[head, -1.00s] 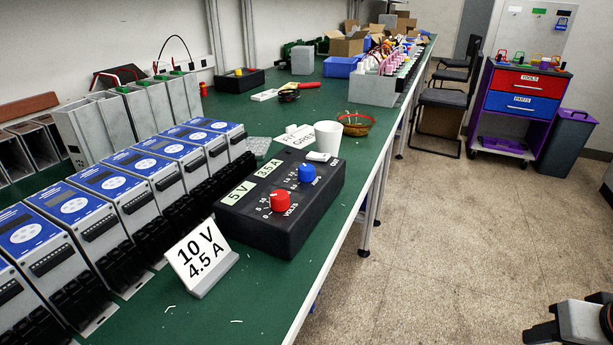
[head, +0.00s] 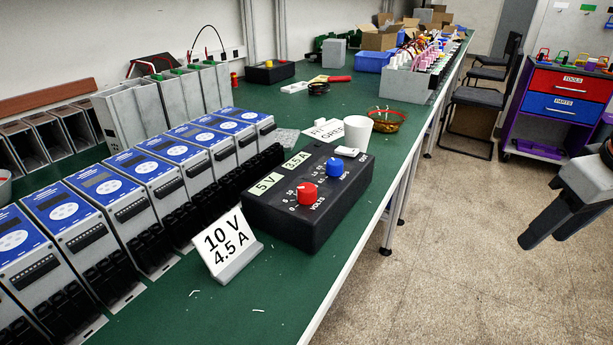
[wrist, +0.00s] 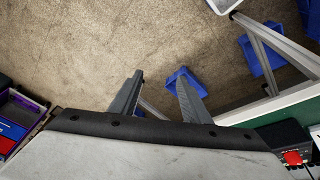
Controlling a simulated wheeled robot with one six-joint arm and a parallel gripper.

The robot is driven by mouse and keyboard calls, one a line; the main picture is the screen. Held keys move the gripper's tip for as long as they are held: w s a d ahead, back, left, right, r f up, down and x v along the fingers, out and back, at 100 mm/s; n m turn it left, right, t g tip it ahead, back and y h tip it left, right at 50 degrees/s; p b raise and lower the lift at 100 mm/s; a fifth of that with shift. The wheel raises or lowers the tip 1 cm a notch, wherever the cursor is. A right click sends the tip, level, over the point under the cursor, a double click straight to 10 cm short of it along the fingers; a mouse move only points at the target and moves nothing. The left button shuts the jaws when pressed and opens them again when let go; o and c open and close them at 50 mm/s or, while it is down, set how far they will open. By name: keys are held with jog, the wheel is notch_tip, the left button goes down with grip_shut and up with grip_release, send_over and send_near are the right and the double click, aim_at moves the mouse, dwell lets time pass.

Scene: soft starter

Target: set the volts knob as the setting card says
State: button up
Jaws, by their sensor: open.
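The black supply box (head: 308,195) stands on the green bench, with the red volts knob (head: 307,193) at its front and a blue knob (head: 334,167) behind. Its displays read 5 V and 3.5 A. The white setting card (head: 230,245) stands in front of it and reads 10 V, 4.5 A. My gripper (head: 540,236) is open and empty over the floor, right of the bench and apart from the box. In the wrist view my gripper (wrist: 158,82) points at the floor, and the red knob (wrist: 292,158) shows at the lower right.
A row of blue-topped units (head: 135,175) lines the bench left of the box. A white cup (head: 358,130), a basket (head: 387,119) and paper labels lie behind it. The bench edge has open floor (head: 450,240) to its right.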

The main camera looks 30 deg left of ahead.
jog(key=w+a+r+n+g, duration=0.15)
jog(key=a+r+n, duration=0.35)
jog(key=a+r, duration=0.55)
notch_tip(320, 180, up, 11)
jog(key=n+g+h, duration=0.1)
jog(key=n+g, duration=0.1)
jog(key=n, duration=0.8)
send_over(307, 187)
jog(key=shift+t, duration=0.25)
notch_tip(307, 187, down, 18)
jog(key=shift+r, duration=0.15)
jog(key=c, duration=1)
